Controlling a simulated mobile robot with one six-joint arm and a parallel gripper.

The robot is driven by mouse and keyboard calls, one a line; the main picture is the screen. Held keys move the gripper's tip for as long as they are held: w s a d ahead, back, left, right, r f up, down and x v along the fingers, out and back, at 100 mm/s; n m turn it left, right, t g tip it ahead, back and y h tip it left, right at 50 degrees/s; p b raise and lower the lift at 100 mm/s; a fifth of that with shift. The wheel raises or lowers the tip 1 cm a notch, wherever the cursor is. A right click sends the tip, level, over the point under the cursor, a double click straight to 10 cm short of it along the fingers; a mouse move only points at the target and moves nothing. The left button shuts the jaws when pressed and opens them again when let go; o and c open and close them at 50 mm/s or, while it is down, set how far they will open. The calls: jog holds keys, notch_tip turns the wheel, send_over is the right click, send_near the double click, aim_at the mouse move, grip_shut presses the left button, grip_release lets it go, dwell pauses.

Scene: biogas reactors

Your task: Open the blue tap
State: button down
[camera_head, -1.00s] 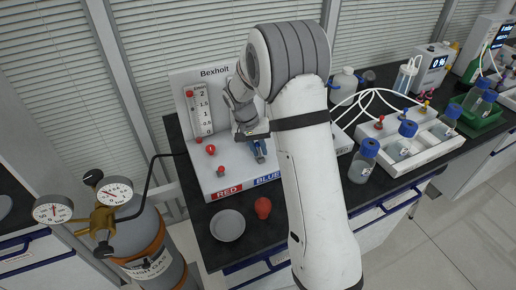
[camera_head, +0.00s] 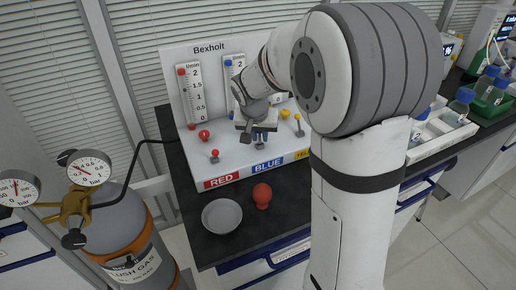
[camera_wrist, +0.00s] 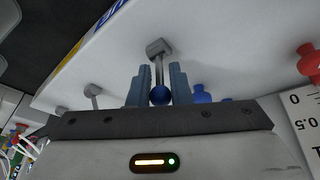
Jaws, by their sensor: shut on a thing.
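The blue tap is a lever with a blue ball (camera_wrist: 160,96) on a grey stem and grey base block (camera_wrist: 159,47). My gripper (camera_wrist: 160,78) has its two blue-grey fingers on either side of that ball and is shut on it. In the head view my gripper (camera_head: 260,138) is over the white Bexholt panel (camera_head: 210,172), just behind the BLUE label (camera_head: 267,166). There the ball is hidden by my gripper. A blue knob (camera_wrist: 201,95) stands beside the fingers in the wrist view.
A red lever tap (camera_head: 214,154) and red knob (camera_head: 204,135) stand left of my gripper; a yellow lever tap (camera_head: 299,120) stands right. In front are a grey dish (camera_head: 221,216) and a red bulb (camera_head: 262,196). A gas cylinder (camera_head: 125,245) with gauges is at left.

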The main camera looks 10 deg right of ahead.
jog(key=t+b, duration=0.1)
jog(key=b, duration=0.3)
jog(key=s+t+b, duration=0.1)
jog(key=t+b, duration=0.1)
jog(key=b, duration=0.3)
jog(key=f+t+b, duration=0.1)
jog(key=b, duration=0.4)
jog(key=shift+s+d+f+m+t+y, duration=0.1)
jog(key=shift+s+d+m+t+y, duration=0.05)
jog(key=shift+s+m+t+y, duration=0.2)
jog(key=t+b, duration=0.1)
jog(key=b, duration=0.3)
jog(key=shift+s+t, duration=0.25)
jog(key=shift+t, duration=0.1)
jog(key=shift+d+r+b, duration=0.1)
jog(key=shift+r+b, duration=0.15)
jog(key=shift+b, duration=0.45)
jog(key=shift+t, duration=0.3)
jog(key=c, duration=1.4)
grip_release()
jog(key=shift+r, duration=0.1)
jog(key=shift+s, duration=0.1)
